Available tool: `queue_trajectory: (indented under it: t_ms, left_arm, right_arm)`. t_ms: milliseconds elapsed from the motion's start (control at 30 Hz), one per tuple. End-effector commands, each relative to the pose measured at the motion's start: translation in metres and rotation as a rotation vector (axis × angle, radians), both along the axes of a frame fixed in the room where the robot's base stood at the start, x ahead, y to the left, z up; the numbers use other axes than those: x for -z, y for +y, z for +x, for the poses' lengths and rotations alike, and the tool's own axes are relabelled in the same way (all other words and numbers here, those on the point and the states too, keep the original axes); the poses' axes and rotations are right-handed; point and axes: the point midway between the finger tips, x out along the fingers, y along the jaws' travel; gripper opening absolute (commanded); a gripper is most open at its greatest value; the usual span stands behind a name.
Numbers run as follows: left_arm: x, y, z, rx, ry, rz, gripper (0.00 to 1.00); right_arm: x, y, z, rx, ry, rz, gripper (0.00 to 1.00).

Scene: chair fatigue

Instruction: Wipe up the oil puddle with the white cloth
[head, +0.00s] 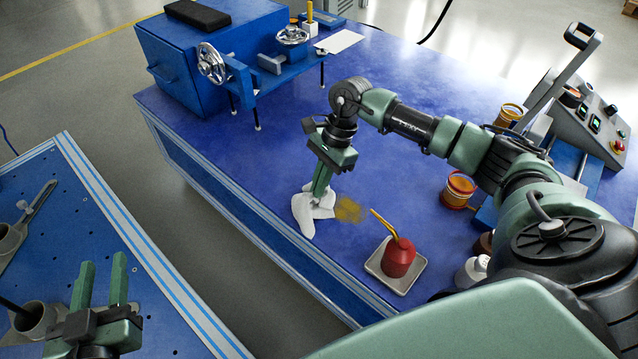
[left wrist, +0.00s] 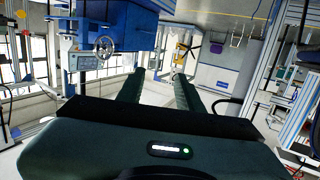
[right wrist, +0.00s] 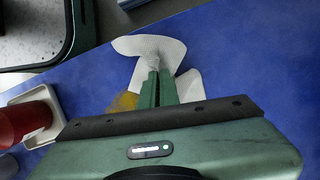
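The white cloth (head: 306,212) lies bunched on the blue table (head: 250,165), near its front edge. My right gripper (head: 321,192) points down at the cloth with its fingers close together, pinching a raised fold; the cloth also shows at the fingertips in the right wrist view (right wrist: 155,45). The oil puddle (head: 348,209) is a yellow-brown smear just right of the cloth, and part of it shows beside the fingers in the right wrist view (right wrist: 125,101). My left gripper (head: 101,275) is open and empty at the lower left, above the perforated bench.
A red oil can (head: 398,258) with a yellow spout stands in a square tray (head: 378,270), right of the puddle. Yellow-orange containers (head: 458,190) and a control box (head: 600,115) are further right. A blue machine (head: 265,65) stands at the back left. The table left of the cloth is clear.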

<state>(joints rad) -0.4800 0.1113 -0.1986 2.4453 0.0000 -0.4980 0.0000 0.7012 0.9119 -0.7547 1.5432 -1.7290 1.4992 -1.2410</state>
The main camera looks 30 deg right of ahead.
Motion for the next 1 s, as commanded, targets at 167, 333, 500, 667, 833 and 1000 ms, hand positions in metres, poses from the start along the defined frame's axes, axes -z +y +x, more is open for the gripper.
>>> queue_trajectory:
  t_ms: [167, 333, 500, 667, 833, 1000]
  left_arm:
    - [-0.020, -0.004, 0.003, 0.007, -0.108, -0.028, 0.36]
    - [-0.039, -0.007, 0.004, 0.013, -0.207, -0.053, 0.36]
    - [-0.051, -0.008, 0.003, 0.016, -0.260, -0.067, 0.36]
    - [-0.052, -0.008, 0.003, 0.016, -0.266, -0.068, 0.36]
    - [-0.052, -0.008, 0.003, 0.016, -0.265, -0.068, 0.36]
    - [-0.052, -0.008, 0.003, 0.016, -0.264, -0.068, 0.36]
  right_arm:
    - [0.008, 0.000, 0.000, 0.000, 0.001, 0.000, 0.00]
    - [0.013, 0.000, 0.000, 0.000, 0.001, 0.000, 0.00]
    - [0.015, 0.000, 0.000, 0.000, 0.001, 0.000, 0.00]
    - [0.015, 0.000, 0.000, 0.000, 0.001, 0.000, 0.00]
    - [0.015, 0.000, 0.000, 0.000, 0.001, 0.000, 0.24]
    - [0.015, 0.000, 0.000, 0.000, 0.000, 0.000, 0.72]
